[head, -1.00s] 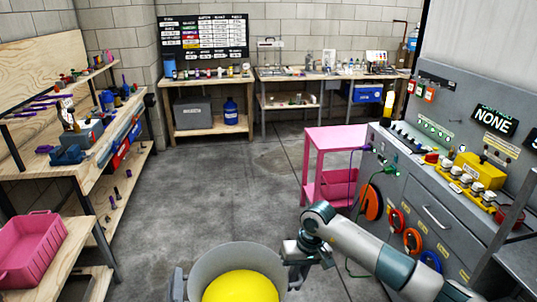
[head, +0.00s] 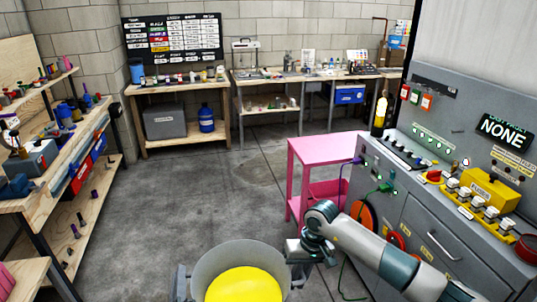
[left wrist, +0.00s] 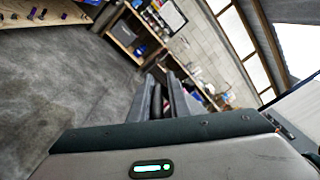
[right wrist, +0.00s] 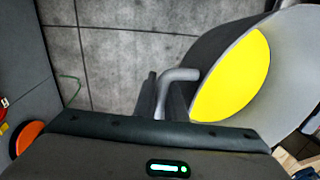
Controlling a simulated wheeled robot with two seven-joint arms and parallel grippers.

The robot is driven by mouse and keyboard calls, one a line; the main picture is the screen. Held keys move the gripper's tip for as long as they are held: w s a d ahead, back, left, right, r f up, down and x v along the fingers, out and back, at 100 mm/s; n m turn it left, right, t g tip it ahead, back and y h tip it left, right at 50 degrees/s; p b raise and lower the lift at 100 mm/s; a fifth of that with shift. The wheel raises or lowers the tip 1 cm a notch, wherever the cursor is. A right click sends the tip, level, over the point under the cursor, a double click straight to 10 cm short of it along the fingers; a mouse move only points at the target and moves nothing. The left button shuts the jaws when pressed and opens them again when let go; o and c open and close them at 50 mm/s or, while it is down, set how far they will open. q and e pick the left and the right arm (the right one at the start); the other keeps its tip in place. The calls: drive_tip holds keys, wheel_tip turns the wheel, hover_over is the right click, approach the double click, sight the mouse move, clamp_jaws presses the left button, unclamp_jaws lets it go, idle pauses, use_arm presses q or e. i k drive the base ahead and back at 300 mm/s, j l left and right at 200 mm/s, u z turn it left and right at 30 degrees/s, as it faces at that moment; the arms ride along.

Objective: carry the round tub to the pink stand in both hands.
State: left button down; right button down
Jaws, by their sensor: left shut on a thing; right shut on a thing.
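The round grey tub (head: 205,272), with yellow contents (head: 243,285), is at the bottom middle of the head view. It appears upright between my grippers. My right gripper (head: 298,275) is shut on the tub's grey side handle, which shows between the fingers in the right wrist view (right wrist: 178,76). My left gripper (head: 181,283) is at the tub's left side, mostly cut off by the frame edge. In the left wrist view its fingers (left wrist: 167,92) are close together; what they grip is hard to make out. The pink stand (head: 325,150) is ahead and right, its top empty.
A grey control cabinet (head: 420,215) stands right of the stand, with cables on its front. A wooden workbench (head: 45,205) runs along the left. Benches (head: 185,87) line the back wall. The grey floor (head: 190,190) ahead is clear.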

sight(320, 147)
drive_tip(key=i, duration=2.25)
drive_tip(key=i+j+z, duration=0.1)
drive_tip(key=i+z, duration=0.2)
drive_tip(key=i, duration=0.45)
drive_tip(key=i+z, duration=0.45)
drive_tip(key=i, duration=0.55)
drive_tip(key=j+z, duration=0.1)
drive_tip(key=z, duration=0.55)
